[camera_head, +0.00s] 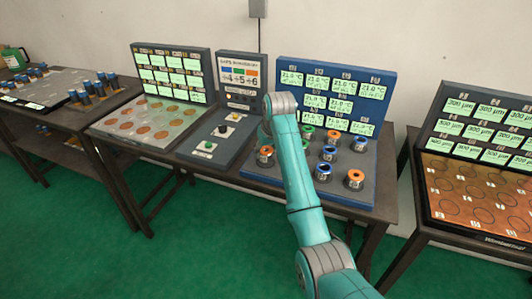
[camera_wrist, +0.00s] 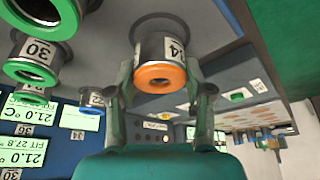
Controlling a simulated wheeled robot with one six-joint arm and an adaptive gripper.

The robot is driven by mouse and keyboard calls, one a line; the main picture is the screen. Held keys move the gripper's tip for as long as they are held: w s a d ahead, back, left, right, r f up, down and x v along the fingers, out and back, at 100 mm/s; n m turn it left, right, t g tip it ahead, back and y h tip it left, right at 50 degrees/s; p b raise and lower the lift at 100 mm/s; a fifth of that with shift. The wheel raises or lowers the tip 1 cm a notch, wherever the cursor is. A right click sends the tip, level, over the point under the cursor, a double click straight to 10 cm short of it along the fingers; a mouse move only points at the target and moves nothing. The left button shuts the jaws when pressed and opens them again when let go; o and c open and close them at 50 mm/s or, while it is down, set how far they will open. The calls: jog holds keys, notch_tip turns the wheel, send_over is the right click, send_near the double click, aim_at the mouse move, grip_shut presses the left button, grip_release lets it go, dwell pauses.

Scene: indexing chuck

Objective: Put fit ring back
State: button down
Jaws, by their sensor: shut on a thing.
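In the wrist view my gripper (camera_wrist: 162,88) is shut on a grey metal fit ring with an orange end (camera_wrist: 165,76). A white label on its side seems to read 34. One finger is on each side of it. Its far end is at or close to the grey board (camera_wrist: 190,24); I cannot tell whether it touches. In the head view my arm covers the gripper, which is near the left side of the blue-grey ring board (camera_head: 268,176).
Several rings with green (camera_wrist: 35,70), blue and orange ends stand on the ring board close by. A temperature display panel (camera_head: 285,72) rises behind it. A control box with buttons (camera_head: 212,138) is to its left. Other benches stand at both sides, with green floor in front.

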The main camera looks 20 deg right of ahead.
jog(key=shift+f, duration=0.45)
jog(key=shift+f, duration=0.1)
jog(key=shift+c, duration=2.3)
grip_release()
jog(key=shift+f, duration=0.1)
jog(key=v, duration=1.2)
